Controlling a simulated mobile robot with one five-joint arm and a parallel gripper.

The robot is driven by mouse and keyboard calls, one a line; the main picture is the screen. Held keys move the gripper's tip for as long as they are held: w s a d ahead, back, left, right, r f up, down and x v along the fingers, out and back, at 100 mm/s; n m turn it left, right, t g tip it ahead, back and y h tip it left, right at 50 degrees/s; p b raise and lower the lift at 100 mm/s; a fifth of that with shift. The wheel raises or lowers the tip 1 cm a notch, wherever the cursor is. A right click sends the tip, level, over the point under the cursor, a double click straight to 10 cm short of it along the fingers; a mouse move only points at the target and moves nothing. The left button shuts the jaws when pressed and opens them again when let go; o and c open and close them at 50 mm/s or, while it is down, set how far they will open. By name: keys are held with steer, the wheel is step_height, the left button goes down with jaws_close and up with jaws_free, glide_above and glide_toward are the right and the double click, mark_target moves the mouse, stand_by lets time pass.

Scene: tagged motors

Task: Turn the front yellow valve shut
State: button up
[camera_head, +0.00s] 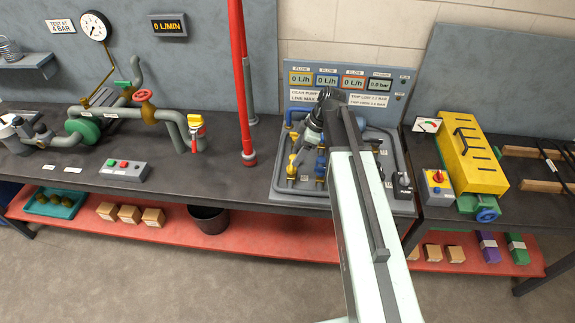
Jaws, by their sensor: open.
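The pipe panel (283,199) stands on the bench at centre right, with grey pipes and several small yellow and blue fittings. A yellow fitting (292,161), which may be the front yellow valve, shows at the panel's left side. Its handle angle is too small to tell. My gripper (298,147) points down and left over this side of the panel, close to the yellow fitting. It is open, and nothing shows between its fingers. I cannot tell whether it touches the fitting. My arm covers the panel's middle and part of its right side.
Four flow and pressure displays (328,80) top the panel. A red vertical pipe (242,80) rises left of it. Further left is a pipe rig with a yellow-and-red valve (195,126). A yellow box (471,155) stands right. Bare bench (215,180) lies left of the panel.

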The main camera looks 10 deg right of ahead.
mark_target(292, 168)
steer(key=b+x, duration=0.2)
steer(key=d+b+x, duration=0.1)
steer(key=b+x, duration=0.3)
steer(key=shift+f+b, duration=0.4)
steer(key=shift+f, duration=0.25)
steer(key=shift+a+f+b, duration=0.25)
steer(key=shift+f+b, duration=0.05)
steer(key=shift+f, duration=0.05)
steer(key=shift+r, duration=0.1)
steer(key=c, duration=1.4)
